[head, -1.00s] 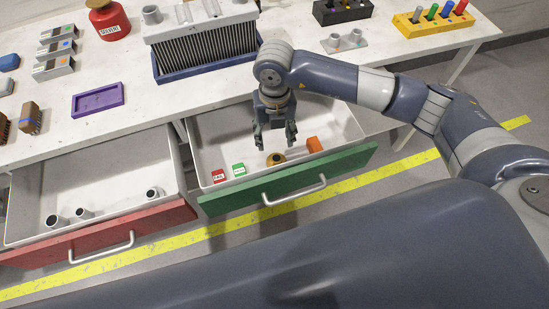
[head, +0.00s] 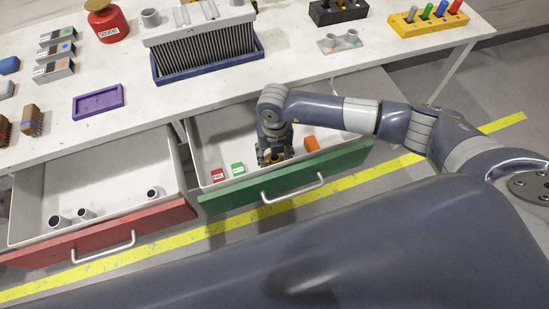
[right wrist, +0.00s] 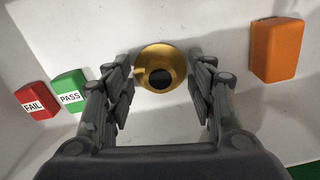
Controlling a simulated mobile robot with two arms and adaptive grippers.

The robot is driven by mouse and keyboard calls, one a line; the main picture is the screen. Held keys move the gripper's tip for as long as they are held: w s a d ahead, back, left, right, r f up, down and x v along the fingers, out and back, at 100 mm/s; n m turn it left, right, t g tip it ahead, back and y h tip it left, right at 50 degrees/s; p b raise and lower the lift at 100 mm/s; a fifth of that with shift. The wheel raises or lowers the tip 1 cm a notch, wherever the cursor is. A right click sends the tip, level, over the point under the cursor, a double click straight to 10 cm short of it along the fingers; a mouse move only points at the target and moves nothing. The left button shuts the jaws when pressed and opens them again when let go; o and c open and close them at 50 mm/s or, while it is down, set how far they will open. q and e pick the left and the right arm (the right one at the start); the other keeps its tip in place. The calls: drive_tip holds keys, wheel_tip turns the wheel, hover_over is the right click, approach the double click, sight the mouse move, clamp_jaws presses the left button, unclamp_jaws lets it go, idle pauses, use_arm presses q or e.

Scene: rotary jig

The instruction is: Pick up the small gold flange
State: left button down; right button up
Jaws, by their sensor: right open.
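The small gold flange (right wrist: 146,64) lies on the floor of the open green-fronted drawer. In the right wrist view it is a gold ring with a dark centre hole. In the head view only a sliver of the flange (head: 272,157) shows past the gripper. My right gripper (head: 272,156) is down inside the drawer at the flange. In the right wrist view the fingers of the right gripper (right wrist: 163,80) are open, one on each side of the flange, with a gap to it. My left gripper is not in view.
In the green drawer (head: 290,187), a red FAIL block (right wrist: 33,101) and a green PASS block (right wrist: 70,91) lie left of the flange, and an orange block (right wrist: 276,50) lies right. The red drawer (head: 100,234) beside it is open, with several grey cylinders.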

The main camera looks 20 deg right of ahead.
clamp_jaws()
drive_tip(key=shift+r, duration=0.1)
